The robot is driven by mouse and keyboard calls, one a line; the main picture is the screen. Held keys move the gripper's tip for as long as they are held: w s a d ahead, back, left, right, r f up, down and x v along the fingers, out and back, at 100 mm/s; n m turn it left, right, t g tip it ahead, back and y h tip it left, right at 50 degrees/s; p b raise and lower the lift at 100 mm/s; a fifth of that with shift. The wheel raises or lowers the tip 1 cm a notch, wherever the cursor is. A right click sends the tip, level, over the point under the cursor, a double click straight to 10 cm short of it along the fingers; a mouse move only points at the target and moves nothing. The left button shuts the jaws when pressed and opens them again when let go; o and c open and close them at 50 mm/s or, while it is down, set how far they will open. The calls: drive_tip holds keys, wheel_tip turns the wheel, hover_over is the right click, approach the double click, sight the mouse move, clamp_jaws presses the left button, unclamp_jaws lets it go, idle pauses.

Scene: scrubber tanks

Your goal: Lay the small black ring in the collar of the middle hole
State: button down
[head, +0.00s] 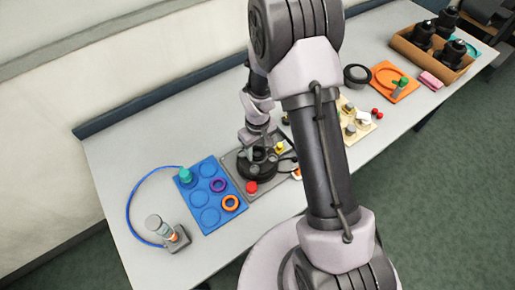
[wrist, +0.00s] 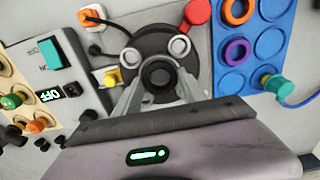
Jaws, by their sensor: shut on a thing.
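My gripper (wrist: 159,78) is shut on the small black ring (wrist: 158,66), which shows between its two grey fingers in the wrist view. The ring is over a round black tank part (wrist: 151,39). Two round light-grey rims (wrist: 180,47) show on either side of the ring. The ring and fingers cover the middle of the black part, so the middle hole and its collar are hidden. I cannot tell whether the ring touches it. In the head view the black part (head: 257,172) sits on a grey plate below my gripper, and the ring is too small to tell.
A blue board (head: 208,215) holds a purple ring (head: 218,185), an orange ring (head: 231,203) and a teal cap (head: 185,176) with a blue cable. A red knob (wrist: 197,12) and a yellow button (wrist: 110,78) stand close to the black part. A control box (wrist: 60,70) is beside it.

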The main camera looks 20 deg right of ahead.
drive_tip(key=c, duration=0.6)
unclamp_jaws()
drive_tip(key=shift+o, duration=0.4)
drive_tip(key=o, duration=0.5)
wheel_tip(320, 180, up, 7)
drive_tip(key=p, duration=0.4)
drive_tip(key=shift+p, duration=0.3)
drive_tip(key=shift+r, duration=0.1)
